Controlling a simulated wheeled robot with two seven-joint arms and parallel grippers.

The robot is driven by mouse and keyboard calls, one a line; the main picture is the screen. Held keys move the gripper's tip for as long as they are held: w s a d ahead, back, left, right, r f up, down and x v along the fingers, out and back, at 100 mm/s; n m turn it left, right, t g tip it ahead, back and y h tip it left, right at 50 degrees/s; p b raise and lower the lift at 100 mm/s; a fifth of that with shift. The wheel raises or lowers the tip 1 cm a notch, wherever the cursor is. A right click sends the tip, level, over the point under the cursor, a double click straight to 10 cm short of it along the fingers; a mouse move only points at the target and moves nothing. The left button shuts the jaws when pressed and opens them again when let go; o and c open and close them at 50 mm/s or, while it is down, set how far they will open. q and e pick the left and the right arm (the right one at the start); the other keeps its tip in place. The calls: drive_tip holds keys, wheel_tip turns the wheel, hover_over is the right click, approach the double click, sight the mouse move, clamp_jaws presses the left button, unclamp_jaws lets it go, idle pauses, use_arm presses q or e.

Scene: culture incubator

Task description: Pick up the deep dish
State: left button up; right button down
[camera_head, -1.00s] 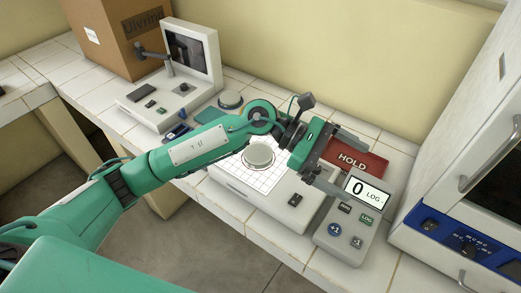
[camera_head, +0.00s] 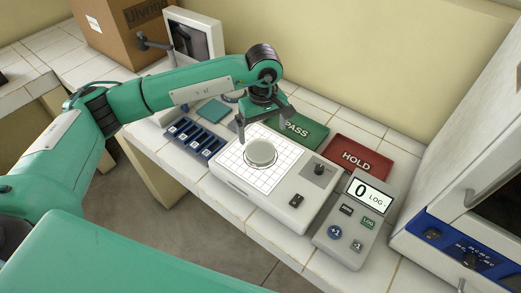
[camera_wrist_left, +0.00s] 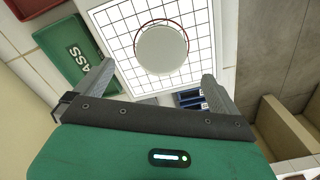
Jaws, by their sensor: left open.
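The deep dish (camera_head: 261,152) is a round, pale dish on the white gridded plate (camera_head: 243,172) of a bench device. It also shows in the left wrist view (camera_wrist_left: 161,49), ahead of the fingers and roughly between them. My left gripper (camera_head: 266,132) is open and empty, at the back edge of the grid, just behind and above the dish. Its two fingers also show in the left wrist view (camera_wrist_left: 150,85). I cannot tell the exact height of the fingers above the dish. My right gripper is not in view.
A green PASS mat (camera_head: 300,131) and a red HOLD mat (camera_head: 358,158) lie behind the device. A counter box (camera_head: 349,222) reading 0 stands to the right. A blue slotted rack (camera_head: 194,140) lies to the left. A large white machine (camera_head: 470,190) stands far right.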

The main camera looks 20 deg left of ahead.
sight(261, 150)
use_arm(q)
wheel_tip(261, 150, down, 3)
drive_tip(key=shift+r+p, duration=0.1)
drive_tip(key=shift+p, duration=0.2)
drive_tip(key=shift+a+f+p, duration=0.15)
drive_tip(key=shift+f+p, duration=0.4)
drive_tip(key=shift+f, duration=0.05)
wheel_tip(261, 150, down, 3)
drive_tip(key=shift+a+f+p, duration=0.15)
drive_tip(key=shift+p, duration=0.7)
drive_tip(key=shift+f, duration=0.45)
drive_tip(key=shift+c, duration=0.2)
drive_tip(key=c, duration=1)
drive_tip(key=shift+o, duration=0.2)
